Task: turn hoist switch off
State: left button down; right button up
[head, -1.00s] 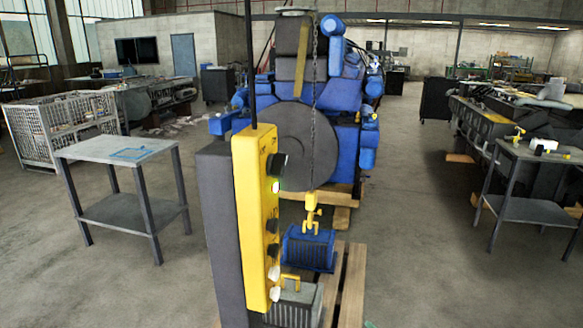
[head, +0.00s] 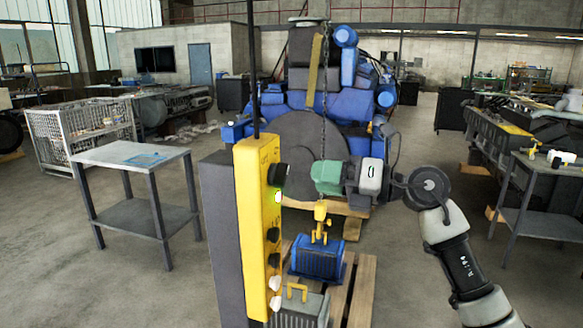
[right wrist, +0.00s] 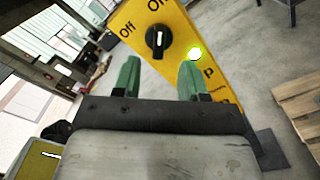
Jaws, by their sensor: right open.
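The hoist control box (head: 257,230) is a tall yellow pendant in front of a dark post. Its black rotary switch (head: 278,174) sits near the top and also shows in the right wrist view (right wrist: 158,40), between labels "Off" and "On". My left gripper is not in view.
A blue engine (head: 345,110) stands on pallets behind the box. A yellow hook on a chain (head: 321,215) hangs over a blue part (head: 318,258) on a pallet (head: 356,295). A grey table (head: 130,154) stands left; open floor lies between.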

aim_at(287, 173)
jog(key=p+x, duration=0.1)
jog(key=x, duration=0.4)
jog(key=shift+s+r, duration=0.1)
jog(key=shift+r, duration=0.05)
jog(key=shift+w+a+f+p, duration=0.1)
jog(key=shift+w+a+p, duration=0.1)
jog(key=shift+a, duration=0.15)
jog(key=shift+w+a+f+p, duration=0.1)
jog(key=shift+a+p, duration=0.1)
jog(key=shift+a, duration=0.1)
grip_shut()
